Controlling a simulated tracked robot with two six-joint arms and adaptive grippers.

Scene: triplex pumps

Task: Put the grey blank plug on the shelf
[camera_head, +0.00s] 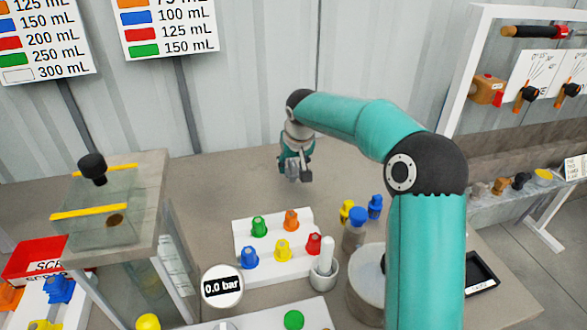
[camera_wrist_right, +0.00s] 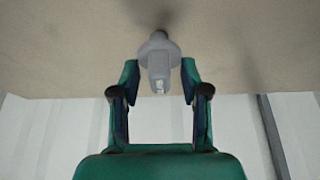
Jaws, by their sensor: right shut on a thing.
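My right gripper (camera_head: 295,172) hangs above the rear middle of the grey bench in the head view. In the right wrist view, a grey plug (camera_wrist_right: 158,52) with a round flange sits between its fingers (camera_wrist_right: 160,78), and the gripper is shut on it. The plug's end points towards the bench surface; whether it touches the bench I cannot tell. A grey shelf (camera_head: 497,212) runs along the right side of the head view, with several small fittings on it, well to the right of the gripper. My left gripper is not in view.
A white stand (camera_head: 272,271) with several coloured plugs is on the bench in front of the gripper. The rear bench is clear.

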